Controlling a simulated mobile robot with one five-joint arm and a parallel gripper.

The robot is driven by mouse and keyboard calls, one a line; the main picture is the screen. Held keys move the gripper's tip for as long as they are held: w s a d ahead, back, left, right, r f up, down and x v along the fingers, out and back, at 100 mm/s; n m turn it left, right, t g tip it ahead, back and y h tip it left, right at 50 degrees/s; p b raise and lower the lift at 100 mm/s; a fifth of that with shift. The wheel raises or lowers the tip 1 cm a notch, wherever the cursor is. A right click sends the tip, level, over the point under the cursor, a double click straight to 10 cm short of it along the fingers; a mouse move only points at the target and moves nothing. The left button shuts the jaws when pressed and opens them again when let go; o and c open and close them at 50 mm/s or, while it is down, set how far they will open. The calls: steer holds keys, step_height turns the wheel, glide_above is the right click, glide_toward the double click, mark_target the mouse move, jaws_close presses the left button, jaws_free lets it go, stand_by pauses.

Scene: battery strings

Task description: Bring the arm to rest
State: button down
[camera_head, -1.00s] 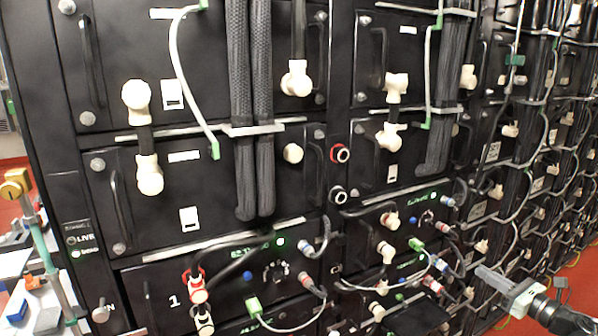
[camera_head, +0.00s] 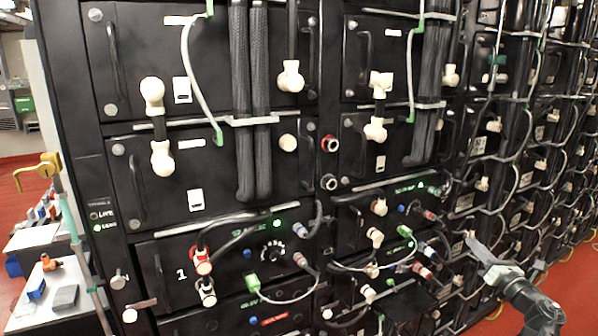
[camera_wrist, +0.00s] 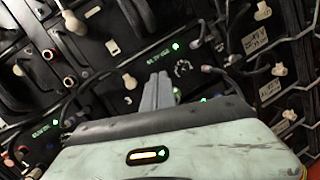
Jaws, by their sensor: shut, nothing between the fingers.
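My gripper (camera_head: 474,245) is at the lower right of the head view, in front of the battery rack (camera_head: 225,172). Its two grey fingers are together with nothing between them. In the wrist view the shut fingers (camera_wrist: 157,92) point at a black module face with a green lamp and a knob. The fingers appear apart from the rack, though the exact gap is hard to judge. My arm comes in from the lower right corner. The wrist housing hides the lower part of the wrist view.
Black modules with white connectors, thick braided cables (camera_head: 254,120) and looped thin cables fill the rack. A pale bench (camera_head: 38,235) with small parts and a teal pole with a yellow top (camera_head: 38,170) stand at the left. Red floor shows at both sides.

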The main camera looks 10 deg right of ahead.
steer(key=w+a+m+g+h, duration=0.1)
steer(key=w+m+g+h, duration=0.1)
steer(key=w+m+h, duration=0.95)
steer(key=w+a+f+m+g+y, duration=0.25)
steer(key=a+f+m+g, duration=0.45)
steer(key=a+f+m, duration=0.65)
steer(key=s+a+f+m+g+y, duration=0.25)
steer(key=a+f, duration=0.25)
steer(key=a, duration=0.3)
steer(key=s+a+f+m+g+y, duration=0.1)
steer(key=a+f+m+g+y, duration=0.15)
steer(key=a+f, duration=0.4)
steer(key=s+a+f+g+y, duration=0.1)
steer(key=s+a+g, duration=0.1)
steer(key=a, duration=0.4)
steer(key=s+a+f+m+g+y, duration=0.1)
steer(key=s+a+g, duration=0.1)
steer(key=s+a, duration=0.3)
steer(key=s+a+f+m+g+y, duration=0.1)
steer(key=s+a, duration=0.3)
steer(key=a, duration=0.5)
steer(key=shift+g+y, duration=0.5)
